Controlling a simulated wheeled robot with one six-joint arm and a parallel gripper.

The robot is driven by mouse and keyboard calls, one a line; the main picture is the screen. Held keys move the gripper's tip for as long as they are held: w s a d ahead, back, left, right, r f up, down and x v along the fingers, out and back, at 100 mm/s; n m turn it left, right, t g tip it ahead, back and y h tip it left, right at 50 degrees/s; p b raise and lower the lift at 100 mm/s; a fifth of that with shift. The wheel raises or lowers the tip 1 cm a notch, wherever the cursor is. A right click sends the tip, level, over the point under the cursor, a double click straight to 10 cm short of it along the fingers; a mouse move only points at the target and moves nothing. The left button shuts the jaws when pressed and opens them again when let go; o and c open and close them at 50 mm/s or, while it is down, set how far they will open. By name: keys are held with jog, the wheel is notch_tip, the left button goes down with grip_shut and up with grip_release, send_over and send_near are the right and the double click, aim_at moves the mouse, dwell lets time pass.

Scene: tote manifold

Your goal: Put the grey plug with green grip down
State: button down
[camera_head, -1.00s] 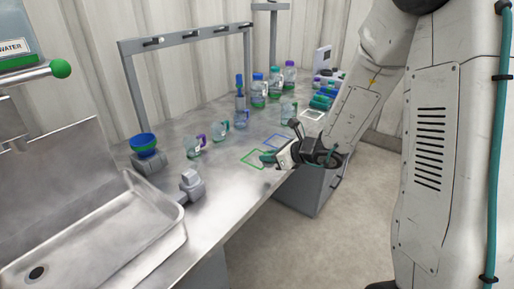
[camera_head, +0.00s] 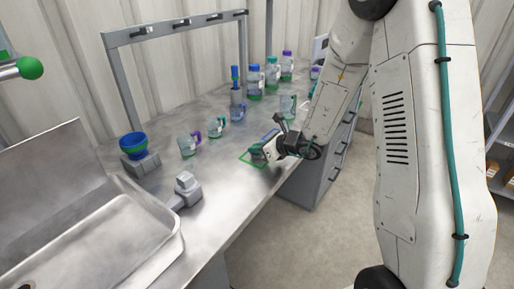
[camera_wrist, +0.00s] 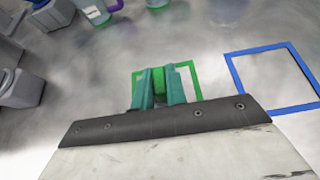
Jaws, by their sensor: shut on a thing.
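My gripper (camera_wrist: 158,90) has teal fingers, closed around a green piece (camera_wrist: 158,80), which looks like the green grip of the grey plug. The plug's grey part is hidden in the wrist view. In the head view, my gripper (camera_head: 259,152) is low over the worktop, at the right part of a green square outline (camera_head: 243,158). In the wrist view the green outline (camera_wrist: 198,80) shows around and behind the fingers. I cannot tell whether the plug touches the worktop.
A blue square outline (camera_wrist: 238,82) lies to the right of the green one. Clear mugs, one with a purple handle (camera_head: 188,145), and bottles (camera_head: 272,76) stand farther back. A grey fixture (camera_head: 186,188) and a sink (camera_head: 100,230) are at left. Bare worktop lies between.

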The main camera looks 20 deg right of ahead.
jog(key=shift+f, duration=0.2)
jog(key=c, duration=1.4)
grip_release()
jog(key=shift+r, duration=0.15)
